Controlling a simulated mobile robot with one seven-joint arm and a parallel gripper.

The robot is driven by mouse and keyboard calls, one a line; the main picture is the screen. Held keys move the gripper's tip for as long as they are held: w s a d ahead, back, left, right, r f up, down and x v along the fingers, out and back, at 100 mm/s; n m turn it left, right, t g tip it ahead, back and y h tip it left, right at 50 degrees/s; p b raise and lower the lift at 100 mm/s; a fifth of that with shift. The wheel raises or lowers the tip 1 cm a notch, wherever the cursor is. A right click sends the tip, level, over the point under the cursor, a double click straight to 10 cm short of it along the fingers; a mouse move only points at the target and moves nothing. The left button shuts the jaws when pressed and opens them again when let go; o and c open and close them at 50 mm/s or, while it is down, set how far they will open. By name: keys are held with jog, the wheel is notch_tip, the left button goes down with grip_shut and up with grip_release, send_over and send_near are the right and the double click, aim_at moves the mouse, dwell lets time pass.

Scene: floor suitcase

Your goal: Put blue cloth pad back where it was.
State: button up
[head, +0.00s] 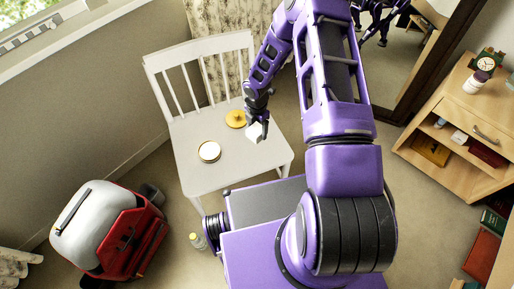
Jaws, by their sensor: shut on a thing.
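My gripper (258,119) is over the seat of the white chair (190,170), pointing down. It is shut on a small white block-like thing (256,132) at its fingertips. The white thing is near the right part of the seat; I cannot tell whether it touches the seat. I cannot make out a blue cloth pad in this view. My arm hides part of the floor and the area behind it.
A round gold-rimmed tin (209,152) and a yellow round item (235,119) are on the seat. A red and grey suitcase (105,232) is on the floor at left. A wooden cabinet (455,115) with a clock (485,64) stands right, near a mirror (405,60).

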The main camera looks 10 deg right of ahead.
aim_at(257, 148)
notch_tip(257, 148, down, 10)
jog(key=shift+d+r+b, duration=0.1)
jog(key=shift+b, duration=0.6)
jog(key=shift+f, duration=0.25)
jog(key=o, duration=1.1)
jog(key=shift+r, duration=0.1)
jog(key=shift+r, duration=0.1)
notch_tip(257, 148, up, 12)
jog(key=shift+p, duration=0.85)
